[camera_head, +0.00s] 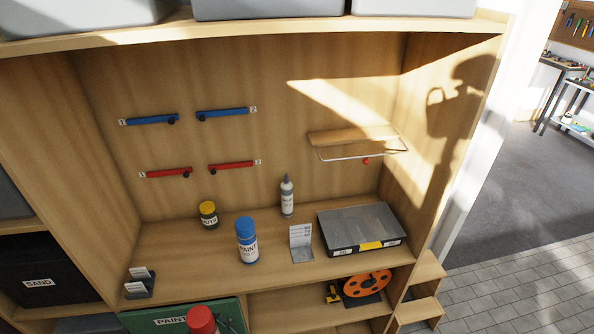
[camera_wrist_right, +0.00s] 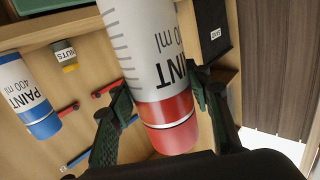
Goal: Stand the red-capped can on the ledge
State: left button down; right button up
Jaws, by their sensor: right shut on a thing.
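The red-capped can is white with PAINT lettering and a red cap (camera_wrist_right: 168,120). In the head view only its red top (camera_head: 201,319) shows at the bottom edge, in front of the shelving. My right gripper (camera_wrist_right: 157,84) is shut on this can, one finger on each side, near the cap end. In the head view my gripper is mostly cut off. A small wooden ledge (camera_head: 352,135) with a wire rail below its front is fixed high on the right of the back panel. Its top looks bare. My left gripper is not in view.
On the shelf board stand a blue-capped paint can (camera_head: 247,242), a yellow-lidded jar (camera_head: 208,214), a grey bottle (camera_head: 287,197), a card stand (camera_head: 301,243) and an organiser case (camera_head: 361,229). Blue bars (camera_head: 150,119) and red bars (camera_head: 168,173) are on the back panel.

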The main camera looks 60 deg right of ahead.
aim_at(381, 130)
jog(key=u, duration=0.15)
jog(key=k, duration=1)
jog(key=z, duration=1.25)
